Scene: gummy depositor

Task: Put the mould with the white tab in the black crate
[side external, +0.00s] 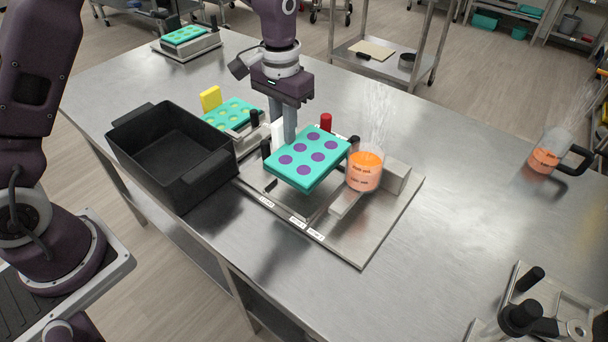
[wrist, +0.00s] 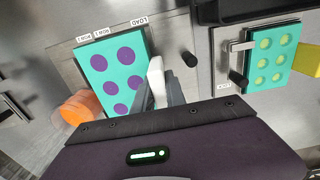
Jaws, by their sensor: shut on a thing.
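The mould with the white tab is a teal block with purple round fills (side external: 310,158). It is over the metal plate of the depositor station in the side external view, and it also shows in the wrist view (wrist: 111,65). Its white tab (side external: 277,134) stands at the left rear edge. My gripper (side external: 289,137) points down and is shut on this tab, seen between the fingers in the wrist view (wrist: 157,80). I cannot tell for sure whether the mould clears the plate. The black crate (side external: 207,178) is left of the mould, with nothing visible inside.
A teal mould with yellow-green fills (side external: 232,112) and a yellow tab (side external: 211,99) lies behind the crate. A steaming beaker of orange liquid (side external: 364,171) stands close right of the held mould. A red knob (side external: 326,122) is behind it. Another steaming jug (side external: 547,154) is far right.

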